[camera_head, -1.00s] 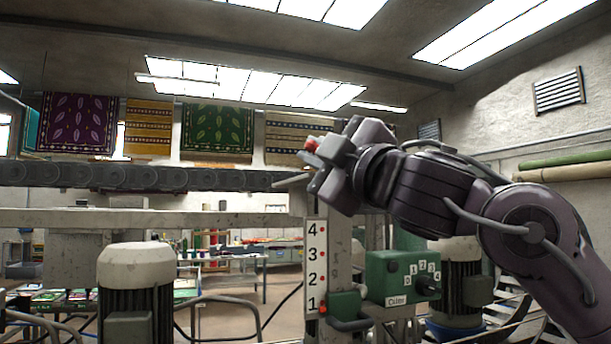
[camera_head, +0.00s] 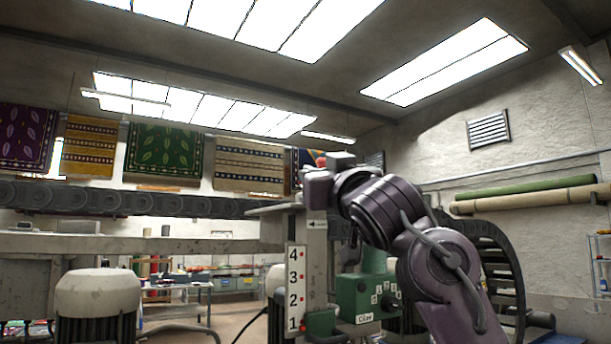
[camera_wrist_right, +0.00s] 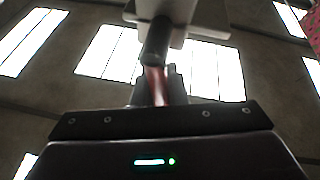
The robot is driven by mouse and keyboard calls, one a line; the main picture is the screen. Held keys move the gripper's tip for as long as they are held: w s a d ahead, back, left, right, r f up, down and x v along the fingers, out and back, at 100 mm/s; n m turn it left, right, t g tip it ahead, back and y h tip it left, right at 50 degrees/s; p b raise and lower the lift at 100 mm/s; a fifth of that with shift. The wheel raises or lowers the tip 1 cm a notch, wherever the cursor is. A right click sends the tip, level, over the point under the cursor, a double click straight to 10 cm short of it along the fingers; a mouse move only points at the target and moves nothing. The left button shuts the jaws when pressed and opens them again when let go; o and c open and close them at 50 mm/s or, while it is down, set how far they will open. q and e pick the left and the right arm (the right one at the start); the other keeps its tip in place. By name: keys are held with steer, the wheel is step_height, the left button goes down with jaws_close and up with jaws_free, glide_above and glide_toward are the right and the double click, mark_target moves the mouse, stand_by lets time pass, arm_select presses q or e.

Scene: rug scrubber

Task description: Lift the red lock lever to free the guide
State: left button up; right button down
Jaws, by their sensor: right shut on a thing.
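The red lock lever (camera_head: 321,161) shows as a small red piece at my right gripper (camera_head: 322,178), by the top of the grey post. In the right wrist view the blurred red lever (camera_wrist_right: 155,85) runs between the jaws of my right gripper (camera_wrist_right: 154,92), which is shut on it. A dark round rod (camera_wrist_right: 155,42) and a pale plate lie beyond it. The guide cannot be made out clearly; the gripper hides part of the post top. A white scale (camera_head: 297,287) marked 1 to 4 is on the post. My left gripper is out of view.
A green box (camera_head: 368,297) with a numbered dial stands right of the scale. A dark roller beam (camera_head: 130,203) runs to the left of the post. A pale motor housing (camera_head: 96,292) is at lower left. Rugs hang at the back.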

steer(key=shift+d+r+m, duration=0.1)
steer(key=shift+r+m, duration=0.05)
steer(key=shift+m, duration=0.25)
steer(key=shift+d+r+m+h, duration=0.1)
steer(key=shift+d+m+h, duration=0.15)
steer(key=shift+m+h, duration=0.4)
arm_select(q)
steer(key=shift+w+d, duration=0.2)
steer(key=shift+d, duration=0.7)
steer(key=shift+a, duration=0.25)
arm_select(e)
steer(key=c, duration=1.5)
jaws_free()
steer(key=shift+w, duration=0.1)
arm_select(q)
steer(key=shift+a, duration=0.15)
arm_select(e)
steer(key=shift+o, duration=0.2)
steer(key=shift+a, duration=0.1)
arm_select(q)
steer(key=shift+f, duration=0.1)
arm_select(e)
steer(key=shift+f, duration=0.2)
